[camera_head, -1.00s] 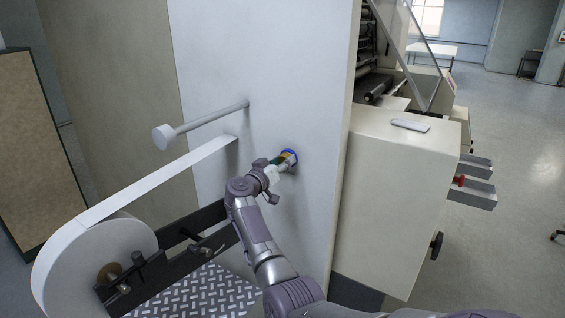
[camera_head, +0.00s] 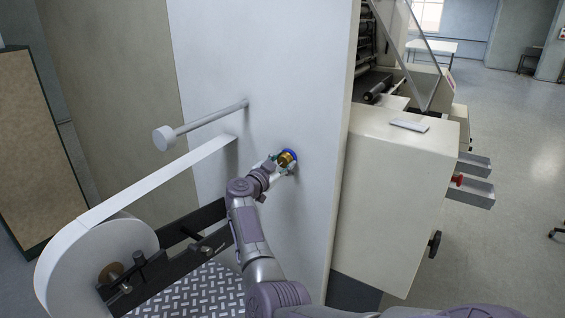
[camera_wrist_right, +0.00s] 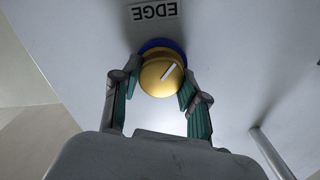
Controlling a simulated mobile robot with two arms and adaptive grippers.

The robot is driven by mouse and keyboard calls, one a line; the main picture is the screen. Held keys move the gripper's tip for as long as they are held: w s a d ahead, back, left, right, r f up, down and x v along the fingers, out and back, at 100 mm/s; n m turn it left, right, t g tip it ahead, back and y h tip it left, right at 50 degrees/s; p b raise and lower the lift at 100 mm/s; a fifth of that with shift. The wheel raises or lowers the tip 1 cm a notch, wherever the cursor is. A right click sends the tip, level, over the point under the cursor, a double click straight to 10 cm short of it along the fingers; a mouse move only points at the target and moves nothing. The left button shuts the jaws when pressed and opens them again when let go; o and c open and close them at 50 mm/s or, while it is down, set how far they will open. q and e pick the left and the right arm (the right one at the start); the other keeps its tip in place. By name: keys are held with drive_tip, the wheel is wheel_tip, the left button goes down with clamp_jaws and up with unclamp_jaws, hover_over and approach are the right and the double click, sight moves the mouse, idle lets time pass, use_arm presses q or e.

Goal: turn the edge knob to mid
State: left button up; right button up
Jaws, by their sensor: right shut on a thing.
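The edge knob (camera_head: 286,158) is a yellow dial with a blue ring behind it, on the pale machine panel (camera_head: 290,60). In the right wrist view the knob (camera_wrist_right: 160,78) shows a white pointer line lying on a slant, and an "EDGE" label (camera_wrist_right: 154,11) appears upside down beside it. My right gripper (camera_head: 281,162) is at the panel, its two green-padded fingers on either side of the knob. In the right wrist view the gripper (camera_wrist_right: 158,88) is shut on the knob. Any scale marks around it are not visible. My left gripper is not in view.
A white film roll (camera_head: 85,270) feeds a strip up to the panel at the left. A grey rod with a round end (camera_head: 163,138) sticks out above my right arm. A cream cabinet (camera_head: 390,200) stands to the right, with open floor beyond.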

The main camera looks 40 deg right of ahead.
drive_tip(key=m, duration=0.2)
drive_tip(key=m+b, duration=0.1)
drive_tip(key=m, duration=0.1)
drive_tip(key=shift+f+m, duration=0.2)
drive_tip(key=shift+m, duration=0.1)
drive_tip(key=m+b, duration=0.3)
drive_tip(key=m, duration=0.1)
drive_tip(key=shift+s+m, duration=0.1)
drive_tip(key=shift+m, duration=0.3)
drive_tip(key=o, duration=1.1)
drive_tip(key=shift+o, duration=0.2)
drive_tip(key=shift+r, duration=0.1)
drive_tip(key=shift+a, duration=0.1)
drive_tip(key=v, duration=0.7)
